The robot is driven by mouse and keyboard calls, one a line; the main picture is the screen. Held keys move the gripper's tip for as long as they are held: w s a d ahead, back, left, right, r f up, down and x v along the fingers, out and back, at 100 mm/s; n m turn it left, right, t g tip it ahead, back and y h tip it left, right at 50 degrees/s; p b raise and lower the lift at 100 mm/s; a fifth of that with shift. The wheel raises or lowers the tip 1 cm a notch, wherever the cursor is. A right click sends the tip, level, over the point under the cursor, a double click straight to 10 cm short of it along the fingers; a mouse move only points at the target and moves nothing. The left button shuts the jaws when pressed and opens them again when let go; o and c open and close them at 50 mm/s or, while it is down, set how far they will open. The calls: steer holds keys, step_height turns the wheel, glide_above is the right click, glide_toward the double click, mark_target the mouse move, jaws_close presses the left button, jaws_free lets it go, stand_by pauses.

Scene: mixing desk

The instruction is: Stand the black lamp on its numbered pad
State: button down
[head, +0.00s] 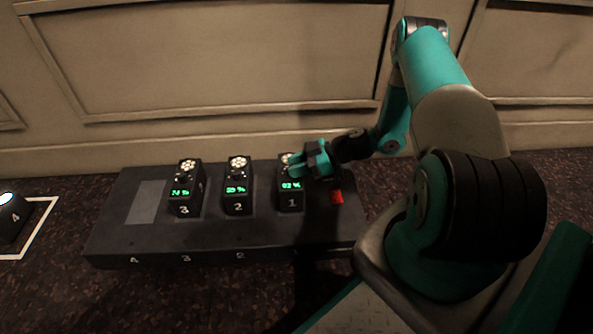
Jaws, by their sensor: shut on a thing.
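A black box-shaped lamp marked 4 (12,218) with a glowing white top is at the far left, cut off by the picture edge. It is inside a white outline (45,220) on the dark floor. A lighter grey blank rectangle (146,202) lies on the black desk (115,225), in the column marked 4. My gripper (296,164) is far from the lamp, at the top of the black unit marked 1 (291,200). It is shut on the top part of that unit, which its fingers mostly hide.
Black units marked 2 (238,198) and 3 (185,200) stand left of unit 1, with green readouts and clustered lights on top. A red block (337,197) is right of unit 1. A panelled wall (230,60) runs behind the desk.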

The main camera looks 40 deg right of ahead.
steer(key=shift+f, duration=0.1)
steer(key=c, duration=0.9)
jaws_free()
steer(key=shift+o, duration=0.2)
